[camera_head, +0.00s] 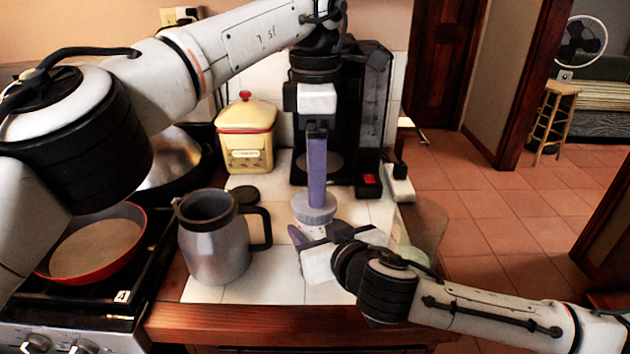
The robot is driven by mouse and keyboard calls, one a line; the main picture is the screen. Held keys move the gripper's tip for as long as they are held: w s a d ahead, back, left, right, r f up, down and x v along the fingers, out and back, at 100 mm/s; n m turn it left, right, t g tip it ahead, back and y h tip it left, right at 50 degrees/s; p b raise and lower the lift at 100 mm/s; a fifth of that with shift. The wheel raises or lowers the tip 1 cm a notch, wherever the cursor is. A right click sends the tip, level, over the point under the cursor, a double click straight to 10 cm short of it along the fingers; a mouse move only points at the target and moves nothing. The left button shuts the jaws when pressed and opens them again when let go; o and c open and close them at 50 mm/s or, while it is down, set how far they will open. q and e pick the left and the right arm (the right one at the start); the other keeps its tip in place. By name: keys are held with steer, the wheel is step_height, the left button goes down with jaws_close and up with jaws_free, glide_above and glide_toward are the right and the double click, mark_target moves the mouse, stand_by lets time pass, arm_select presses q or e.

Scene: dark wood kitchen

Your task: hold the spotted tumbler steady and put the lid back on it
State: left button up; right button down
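A pale grey round lid (314,211) is at the tips of my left gripper (316,200), which points straight down with its purple fingers seen as one bar. They appear closed on the lid's top. My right gripper (300,240) is low over the counter, just below the lid in the picture. One purple finger shows, and its grip is hidden. I cannot tell whether the lid rests on anything.
An open metal jug (213,250) with a black handle stands left of the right gripper. A dark disc (245,195) lies behind it. A yellow canister (246,140) and black coffee maker (360,110) stand at the back. A red pan (93,245) sits on the stove at left.

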arm_select(q)
steer(key=shift+c, duration=0.4)
steer(key=n, duration=0.2)
steer(key=r+n, duration=0.1)
steer(key=n, duration=0.2)
steer(key=shift+r+n, duration=0.3)
steer(key=n, duration=0.2)
steer(key=r+n, duration=0.1)
steer(key=n, duration=0.4)
steer(key=shift+r+n, duration=0.3)
steer(key=shift+r, duration=0.05)
steer(key=shift+f, duration=4.05)
steer(key=c, duration=1.1)
steer(key=o, duration=1.3)
steer(key=shift+c, duration=0.2)
